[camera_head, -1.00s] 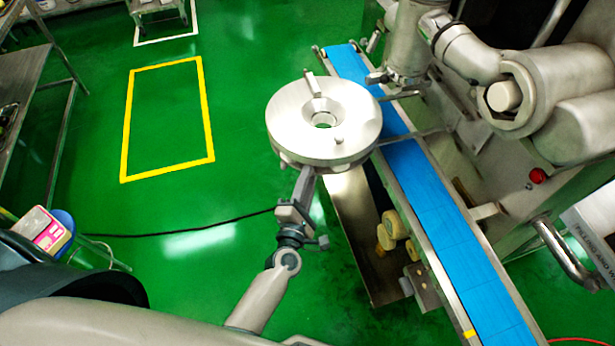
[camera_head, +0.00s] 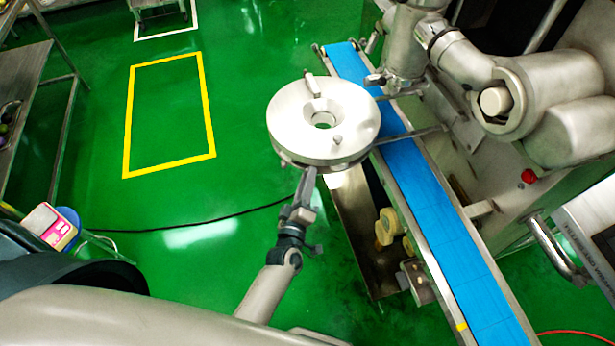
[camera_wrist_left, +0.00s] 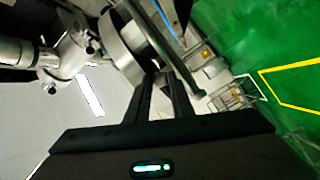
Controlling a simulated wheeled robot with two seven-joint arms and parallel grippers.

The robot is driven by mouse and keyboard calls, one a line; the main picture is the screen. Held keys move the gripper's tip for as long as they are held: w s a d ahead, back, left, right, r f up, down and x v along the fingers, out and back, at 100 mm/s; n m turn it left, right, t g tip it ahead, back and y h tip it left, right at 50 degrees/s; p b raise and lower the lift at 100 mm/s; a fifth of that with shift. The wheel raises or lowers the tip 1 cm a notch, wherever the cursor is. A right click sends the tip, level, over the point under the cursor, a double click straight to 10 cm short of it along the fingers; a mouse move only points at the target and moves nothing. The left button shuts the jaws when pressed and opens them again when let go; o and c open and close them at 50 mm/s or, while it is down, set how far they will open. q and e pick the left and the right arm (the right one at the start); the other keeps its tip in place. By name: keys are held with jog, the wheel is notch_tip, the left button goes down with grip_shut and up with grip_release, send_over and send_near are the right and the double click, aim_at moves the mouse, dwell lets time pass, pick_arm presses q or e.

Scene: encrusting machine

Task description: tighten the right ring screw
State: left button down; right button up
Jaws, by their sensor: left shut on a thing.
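A round silver metal disc (camera_head: 295,135) with a central hole stands out from the machine, left of the blue belt. My left gripper (camera_head: 308,180) reaches up from below to the disc's near lower edge. In the left wrist view, the fingers of my left gripper (camera_wrist_left: 163,82) meet a part under the metal rim (camera_wrist_left: 122,48). The gripper is shut on a small part there, which I take for the right ring screw; the rim and fingers mostly hide it. How far it is turned cannot be seen. My right gripper is not in view.
A blue conveyor belt (camera_head: 430,210) runs beside the disc, with rollers (camera_head: 388,228) below its left side. The machine body with large pipes (camera_head: 500,100) fills the right. A black cable (camera_head: 190,226) lies on the green floor, which is open at the left.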

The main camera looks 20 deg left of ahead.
pick_arm(q)
jog(key=shift+m+p, duration=0.7)
jog(key=shift+m, duration=2.8)
jog(key=shift+f, duration=0.1)
jog(key=c, duration=1.5)
grip_release()
jog(key=shift+c, duration=0.2)
jog(key=shift+s, duration=0.2)
jog(key=s+d+p, duration=0.1)
jog(key=s+p, duration=0.1)
jog(key=s, duration=1.5)
